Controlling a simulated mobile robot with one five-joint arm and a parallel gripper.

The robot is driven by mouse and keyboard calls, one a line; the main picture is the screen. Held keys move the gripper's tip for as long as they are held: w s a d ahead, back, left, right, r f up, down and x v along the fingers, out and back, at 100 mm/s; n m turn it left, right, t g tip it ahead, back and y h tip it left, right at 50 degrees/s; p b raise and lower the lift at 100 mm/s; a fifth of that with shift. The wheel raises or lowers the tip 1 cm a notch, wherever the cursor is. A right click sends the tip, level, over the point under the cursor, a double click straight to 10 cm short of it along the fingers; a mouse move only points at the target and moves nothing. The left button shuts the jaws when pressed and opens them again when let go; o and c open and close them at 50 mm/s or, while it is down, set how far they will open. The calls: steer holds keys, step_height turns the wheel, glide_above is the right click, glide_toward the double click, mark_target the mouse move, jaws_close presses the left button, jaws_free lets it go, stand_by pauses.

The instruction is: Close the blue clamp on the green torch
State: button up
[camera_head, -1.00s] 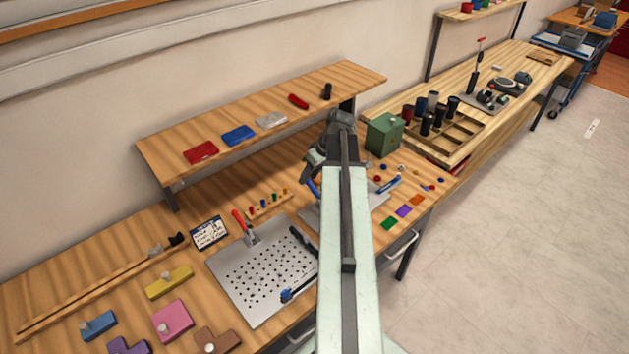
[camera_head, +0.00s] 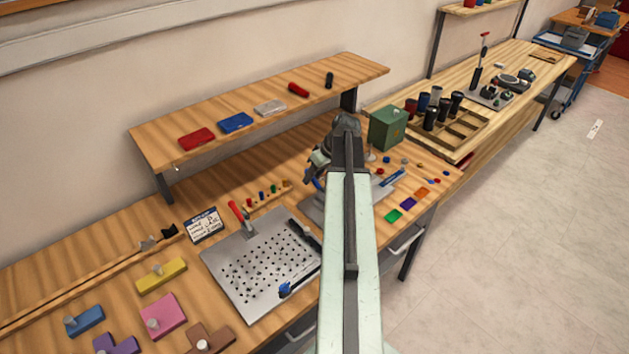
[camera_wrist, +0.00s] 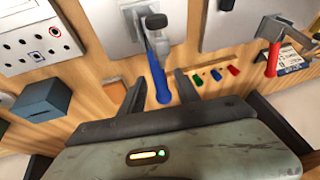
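The blue clamp shows in the wrist view with its blue handle (camera_wrist: 158,78) pointing toward me and its metal body on a grey plate (camera_wrist: 110,30). A dark tip sits at the top of the clamp. My gripper (camera_wrist: 160,82) is open, with one finger on each side of the blue handle; I cannot tell whether either finger touches it. In the head view my arm hides most of the clamp, and only a bit of blue handle (camera_head: 309,180) shows left of the arm. I cannot make out the green torch in either view.
A red-handled clamp (camera_head: 237,211) stands by a perforated plate (camera_head: 262,265) on the left, also in the wrist view (camera_wrist: 270,52). Small colored pegs (camera_wrist: 216,74) lie close to the right finger. A green box (camera_head: 388,127) stands behind my arm, and a shelf (camera_head: 215,150) runs above the bench.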

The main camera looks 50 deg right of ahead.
steer(key=shift+r, duration=0.1)
jaws_close()
stand_by(1.2)
